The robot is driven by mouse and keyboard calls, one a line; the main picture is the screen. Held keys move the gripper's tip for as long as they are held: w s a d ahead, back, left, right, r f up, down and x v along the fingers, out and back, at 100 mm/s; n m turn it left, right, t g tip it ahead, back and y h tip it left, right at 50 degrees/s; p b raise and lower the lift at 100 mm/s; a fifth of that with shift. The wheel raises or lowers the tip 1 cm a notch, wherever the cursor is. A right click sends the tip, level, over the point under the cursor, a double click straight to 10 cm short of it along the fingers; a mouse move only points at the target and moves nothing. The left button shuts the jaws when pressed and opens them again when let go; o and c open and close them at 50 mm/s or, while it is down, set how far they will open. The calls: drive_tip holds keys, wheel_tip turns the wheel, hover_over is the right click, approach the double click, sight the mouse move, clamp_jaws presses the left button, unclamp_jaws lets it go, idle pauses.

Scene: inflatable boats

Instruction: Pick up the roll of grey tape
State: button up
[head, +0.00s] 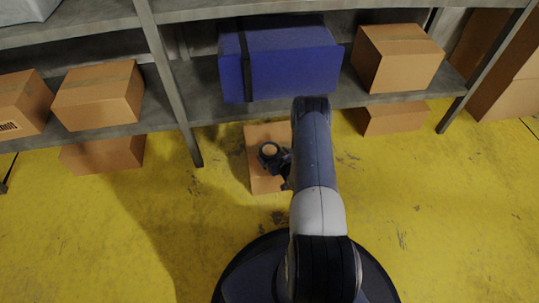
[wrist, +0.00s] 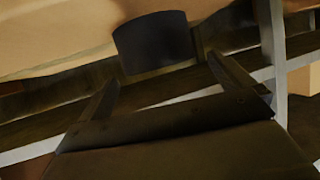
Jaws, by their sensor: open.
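The roll of grey tape (head: 264,150) is a dark ring on top of a cardboard box (head: 256,180) on the floor in the head view. My gripper (head: 284,166) is right beside it, at the lower right, partly hidden by my arm. In the wrist view the roll (wrist: 152,42) shows as a dark curved side against the tan cardboard (wrist: 50,35). The two fingers of my gripper (wrist: 163,70) are apart and point towards the roll, which lies across the gap between their tips. I cannot tell whether the tips reach past its near side.
A metal shelf (head: 215,113) stands behind the box, holding a blue case (head: 285,60) and cardboard boxes (head: 98,97). A shelf leg (head: 190,145) stands left of the box. The yellow floor (head: 440,200) is clear on the right.

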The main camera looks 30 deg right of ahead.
sight(270, 151)
drive_tip(key=b+x, duration=0.1)
drive_tip(key=x, duration=0.3)
drive_tip(key=shift+w+d+f+b, duration=0.1)
drive_tip(key=shift+w+f+b, duration=0.05)
drive_tip(key=shift+w+b, duration=0.15)
drive_tip(key=c, duration=1)
